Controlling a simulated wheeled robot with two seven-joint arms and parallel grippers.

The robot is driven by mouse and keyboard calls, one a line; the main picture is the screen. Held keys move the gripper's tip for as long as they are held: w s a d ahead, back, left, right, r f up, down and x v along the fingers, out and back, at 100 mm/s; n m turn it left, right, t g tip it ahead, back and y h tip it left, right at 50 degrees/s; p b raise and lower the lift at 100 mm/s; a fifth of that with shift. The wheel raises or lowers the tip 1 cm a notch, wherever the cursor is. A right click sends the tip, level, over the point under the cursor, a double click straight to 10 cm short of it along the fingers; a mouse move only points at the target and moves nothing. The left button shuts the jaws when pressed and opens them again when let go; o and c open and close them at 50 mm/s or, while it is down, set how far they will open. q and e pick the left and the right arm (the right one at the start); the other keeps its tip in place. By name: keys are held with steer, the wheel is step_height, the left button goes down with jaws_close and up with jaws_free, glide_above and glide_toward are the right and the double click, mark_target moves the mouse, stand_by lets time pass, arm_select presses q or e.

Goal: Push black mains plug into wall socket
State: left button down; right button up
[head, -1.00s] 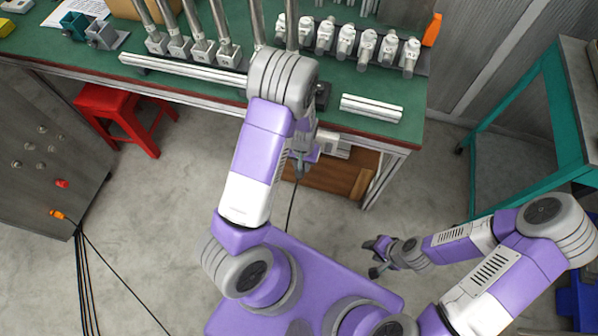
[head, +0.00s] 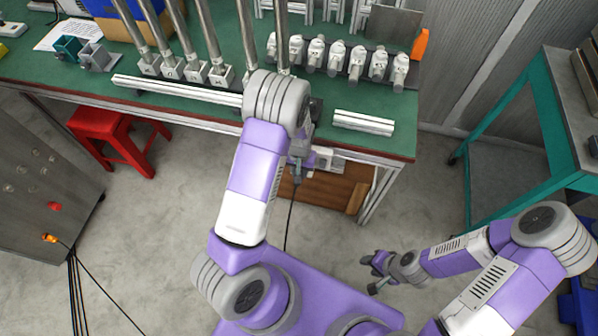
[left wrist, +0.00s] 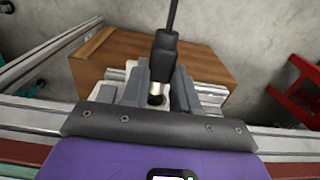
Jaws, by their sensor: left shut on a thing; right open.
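The black mains plug (left wrist: 163,62) is held between the two grey fingers of my left gripper (left wrist: 161,90) in the left wrist view. Its black cable rises out of the top of that view. In the head view my left gripper (head: 297,171) is under the bench's front edge, largely hidden by my arm, and the cable (head: 290,222) hangs below it. A pale box (head: 329,160), likely the wall socket, is close to its right. Its face and holes are hidden, and I cannot tell whether the plug touches it. My right gripper (head: 375,273) is open and empty above the floor.
The green bench (head: 215,113) has metal rails and fixtures on top. A wooden box (head: 325,190) is beneath it, also in the left wrist view (left wrist: 100,68). A red stool (head: 112,140) stands left, a teal-framed table (head: 548,130) right. Floor between is clear.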

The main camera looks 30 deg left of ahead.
arm_select(q)
steer(key=shift+w+a, duration=0.2)
steer(key=shift+w, duration=0.6)
steer(key=shift+w+a, duration=0.2)
steer(key=shift+w, duration=0.55)
steer(key=shift+r, duration=0.1)
steer(key=c, duration=0.8)
jaws_free()
step_height(320, 180, up, 8)
steer(key=shift+f+p, duration=0.25)
steer(key=shift+p, duration=0.8)
steer(key=shift+s+f, duration=0.1)
